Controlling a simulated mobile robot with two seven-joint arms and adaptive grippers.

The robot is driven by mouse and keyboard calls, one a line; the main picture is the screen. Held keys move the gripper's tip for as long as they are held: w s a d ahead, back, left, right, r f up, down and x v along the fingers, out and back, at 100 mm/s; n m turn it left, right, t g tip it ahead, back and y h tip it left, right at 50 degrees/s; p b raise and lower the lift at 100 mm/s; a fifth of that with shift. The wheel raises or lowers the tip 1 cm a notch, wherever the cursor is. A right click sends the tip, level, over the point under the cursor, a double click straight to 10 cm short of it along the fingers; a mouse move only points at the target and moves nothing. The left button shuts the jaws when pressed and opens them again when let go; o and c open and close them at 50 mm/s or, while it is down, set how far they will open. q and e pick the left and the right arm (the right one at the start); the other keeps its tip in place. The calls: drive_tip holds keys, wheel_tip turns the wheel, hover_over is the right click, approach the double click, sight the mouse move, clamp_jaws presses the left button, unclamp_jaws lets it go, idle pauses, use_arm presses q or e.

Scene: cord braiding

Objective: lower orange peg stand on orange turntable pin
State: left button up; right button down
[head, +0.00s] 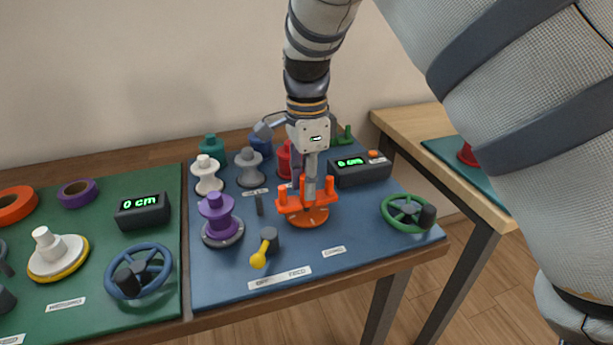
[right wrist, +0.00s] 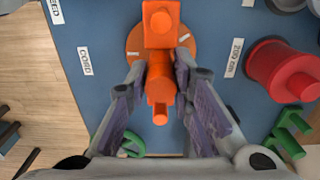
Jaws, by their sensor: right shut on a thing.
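The orange peg stand (head: 291,206) has several upright pegs and hangs level at or just above the orange turntable (head: 318,221) on the blue mat. My right gripper (head: 309,199) comes straight down from above and is shut on the peg stand. In the right wrist view the peg stand (right wrist: 160,28) sits between the fingers of the gripper (right wrist: 161,82), and the turntable (right wrist: 134,40) shows below it. The turntable pin is hidden under the stand, so I cannot tell whether the two touch. My left gripper is out of view.
On the blue mat (head: 215,288), a purple spool (head: 216,212) and a yellow-handled crank (head: 260,252) stand left of the turntable. A green handwheel (head: 404,212) is to its right, a black display box (head: 358,170) behind right. Several spools stand at the back.

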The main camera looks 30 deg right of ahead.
drive_tip(key=shift+f, duration=0.3)
drive_tip(key=shift+f, duration=0.55)
drive_tip(key=c, duration=1.3)
unclamp_jaws()
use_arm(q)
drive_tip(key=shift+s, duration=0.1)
use_arm(e)
wheel_tip(320, 180, up, 6)
drive_tip(key=shift+f+p, duration=0.1)
drive_tip(key=shift+p, duration=0.3)
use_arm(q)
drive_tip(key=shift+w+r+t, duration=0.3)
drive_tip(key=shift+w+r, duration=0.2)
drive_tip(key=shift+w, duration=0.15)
use_arm(e)
drive_tip(key=shift+r, duration=1.15)
